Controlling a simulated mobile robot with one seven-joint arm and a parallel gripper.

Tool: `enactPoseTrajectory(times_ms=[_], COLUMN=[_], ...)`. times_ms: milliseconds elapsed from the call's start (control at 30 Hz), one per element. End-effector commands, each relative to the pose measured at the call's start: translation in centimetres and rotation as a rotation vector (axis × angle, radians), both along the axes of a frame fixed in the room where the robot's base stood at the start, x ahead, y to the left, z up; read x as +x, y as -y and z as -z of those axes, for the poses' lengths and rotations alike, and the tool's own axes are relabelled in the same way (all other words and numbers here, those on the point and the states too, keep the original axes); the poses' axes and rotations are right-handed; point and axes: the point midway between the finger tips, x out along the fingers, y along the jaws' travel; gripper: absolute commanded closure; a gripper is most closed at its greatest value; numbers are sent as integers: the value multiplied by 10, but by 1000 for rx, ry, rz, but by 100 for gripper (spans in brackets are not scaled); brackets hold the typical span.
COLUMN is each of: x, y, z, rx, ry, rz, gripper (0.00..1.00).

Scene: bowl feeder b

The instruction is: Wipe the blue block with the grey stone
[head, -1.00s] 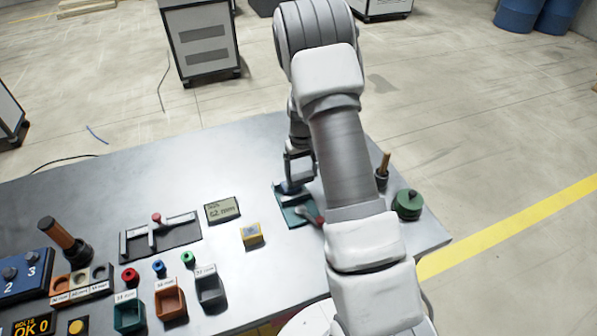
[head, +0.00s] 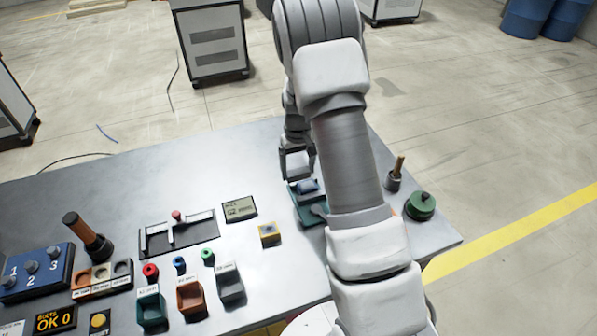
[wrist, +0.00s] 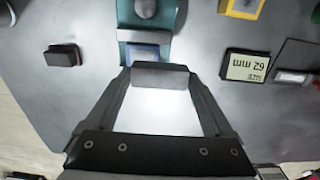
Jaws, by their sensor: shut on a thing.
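The blue block (head: 308,186) sits in a teal holder (head: 311,211) on the table, left of my forearm in the head view. The wrist view also shows the block (wrist: 146,51), partly covered by the grey stone (wrist: 160,75). The stone is a dark grey bar held between the two fingertips of my gripper (wrist: 162,77). My gripper is shut on it, at the block's far side in the head view. I cannot tell whether the stone touches the block. My forearm hides the right part of the holder.
A display (head: 240,208) and a yellow-edged block (head: 269,234) stand left of the holder. A green round part (head: 420,206) and a wooden-handled tool (head: 394,178) stand right of my forearm. A small dark block (wrist: 62,55) lies beside the holder. The table's back left is clear.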

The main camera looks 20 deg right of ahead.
Motion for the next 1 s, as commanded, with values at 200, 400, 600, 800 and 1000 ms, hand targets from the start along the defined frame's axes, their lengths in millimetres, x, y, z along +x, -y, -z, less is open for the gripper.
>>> enactPoseTrajectory(times_ms=[200,400,600,800,1000], x=[1,1,1,1,1], y=[-1,-2,-2,-2,-2], z=[-24,-37,-38,-38,-38], rx=[-1,0,0,0,-1], ry=[2,1,1,1,1], rz=[0,0,0,0,0], gripper=[65,65,65,65,65])
